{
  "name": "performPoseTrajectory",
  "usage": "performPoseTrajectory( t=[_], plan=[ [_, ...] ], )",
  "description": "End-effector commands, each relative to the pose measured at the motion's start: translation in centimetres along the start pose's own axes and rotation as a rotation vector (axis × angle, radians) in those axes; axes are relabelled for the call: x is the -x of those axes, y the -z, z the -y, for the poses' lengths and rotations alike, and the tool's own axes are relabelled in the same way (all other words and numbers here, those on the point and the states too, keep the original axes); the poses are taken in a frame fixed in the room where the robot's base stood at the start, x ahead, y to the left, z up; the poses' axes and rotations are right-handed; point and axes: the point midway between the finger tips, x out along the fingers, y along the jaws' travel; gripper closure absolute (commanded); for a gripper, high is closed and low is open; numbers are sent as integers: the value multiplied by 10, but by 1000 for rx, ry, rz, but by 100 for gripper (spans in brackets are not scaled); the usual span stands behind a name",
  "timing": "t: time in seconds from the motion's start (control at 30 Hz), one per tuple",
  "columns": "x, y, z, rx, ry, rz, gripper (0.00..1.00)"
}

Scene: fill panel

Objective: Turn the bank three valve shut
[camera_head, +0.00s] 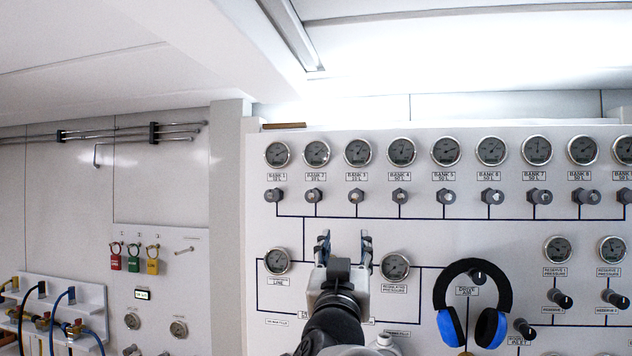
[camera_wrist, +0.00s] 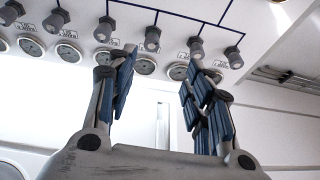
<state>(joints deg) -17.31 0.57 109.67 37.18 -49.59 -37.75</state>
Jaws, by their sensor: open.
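The bank three valve (camera_head: 356,196) is a small grey knob under its label and gauge (camera_head: 358,152), in the upper row of the panel. In the wrist view, which looks upside down, it appears to be the knob (camera_wrist: 152,38) between my fingertips. My gripper (camera_head: 345,240) points up in front of the panel, below that valve in the head view. Its two blue-padded fingers (camera_wrist: 163,58) are spread apart with nothing between them. The gripper seems apart from the valve; the exact depth gap is hard to tell.
Neighbouring bank two (camera_head: 314,196) and bank four (camera_head: 400,197) valves stand close on either side. Blue headphones (camera_head: 447,327) hang on the panel at right. Red, green and yellow padlocks (camera_head: 134,264) hang at left, above hoses (camera_head: 52,310).

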Motion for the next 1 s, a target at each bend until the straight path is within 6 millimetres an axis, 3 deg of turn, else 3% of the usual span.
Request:
performPoseTrajectory(
  t=[0.1,0.33,0.8,1.0],
  plan=[
    [-9,13,-2,8,-41,-33,53],
    [-31,15,-5,11,-52,-41,53],
    [-133,21,-11,9,-51,-40,53],
    [-166,22,-12,9,-50,-41,53]
  ],
)
